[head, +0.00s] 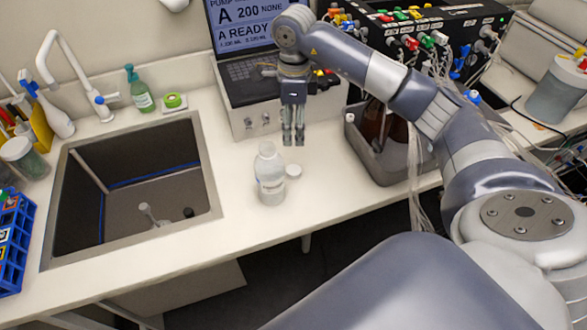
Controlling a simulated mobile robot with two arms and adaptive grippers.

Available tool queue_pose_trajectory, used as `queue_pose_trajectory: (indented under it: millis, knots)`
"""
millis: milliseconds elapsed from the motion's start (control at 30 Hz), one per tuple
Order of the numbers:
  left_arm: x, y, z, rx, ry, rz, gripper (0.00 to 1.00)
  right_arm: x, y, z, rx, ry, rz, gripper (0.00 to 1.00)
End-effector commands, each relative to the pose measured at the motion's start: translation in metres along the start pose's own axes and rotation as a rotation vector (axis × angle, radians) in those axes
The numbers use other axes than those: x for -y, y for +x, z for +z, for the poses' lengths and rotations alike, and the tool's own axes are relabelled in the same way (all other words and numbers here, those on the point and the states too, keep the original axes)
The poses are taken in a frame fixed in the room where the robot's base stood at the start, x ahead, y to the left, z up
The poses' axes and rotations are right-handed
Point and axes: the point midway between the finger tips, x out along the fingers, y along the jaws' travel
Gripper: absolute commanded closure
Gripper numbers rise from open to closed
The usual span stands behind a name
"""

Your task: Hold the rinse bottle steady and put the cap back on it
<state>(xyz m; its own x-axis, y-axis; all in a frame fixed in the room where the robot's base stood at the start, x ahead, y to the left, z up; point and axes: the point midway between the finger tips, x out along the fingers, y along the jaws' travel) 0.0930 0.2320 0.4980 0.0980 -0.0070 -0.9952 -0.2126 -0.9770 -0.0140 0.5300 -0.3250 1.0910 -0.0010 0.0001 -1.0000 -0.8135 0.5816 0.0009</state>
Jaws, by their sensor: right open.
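My right gripper (293,142) points down above and behind the bottle and cap, in front of the pump unit. It is open with its fingers a small way apart, and nothing shows between them. My left gripper is not in view.
The sink (135,185) is left of the bottle, with a white faucet (75,75) behind it. A pump unit with a screen (245,25) stands behind. A grey tray (385,175) holding a brown bottle is at right. The counter's front edge is close to the bottle.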

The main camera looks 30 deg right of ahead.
Motion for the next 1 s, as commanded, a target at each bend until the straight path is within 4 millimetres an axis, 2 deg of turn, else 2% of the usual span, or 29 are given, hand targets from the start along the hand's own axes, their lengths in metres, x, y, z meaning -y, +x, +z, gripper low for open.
queue_pose_trajectory:
  millis: [33, 200, 400, 867, 1000]
  knots:
    - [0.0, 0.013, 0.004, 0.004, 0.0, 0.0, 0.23, 0.0, 0.013, 0.0, 0.0, -0.001, 0.0, 0.42]
    - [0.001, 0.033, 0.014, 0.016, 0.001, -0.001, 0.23, 0.0, 0.034, 0.0, 0.0, 0.0, 0.0, 0.42]
    - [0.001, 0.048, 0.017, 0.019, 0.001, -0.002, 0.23, 0.0, 0.048, 0.0, 0.001, 0.0, 0.0, 0.42]
    - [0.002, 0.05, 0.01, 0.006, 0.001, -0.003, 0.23, 0.0, 0.05, 0.0, 0.001, 0.0, 0.0, 0.42]
    - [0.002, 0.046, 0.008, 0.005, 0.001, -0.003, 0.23, -0.001, 0.058, 0.0, -0.002, 0.0, 0.005, 0.42]
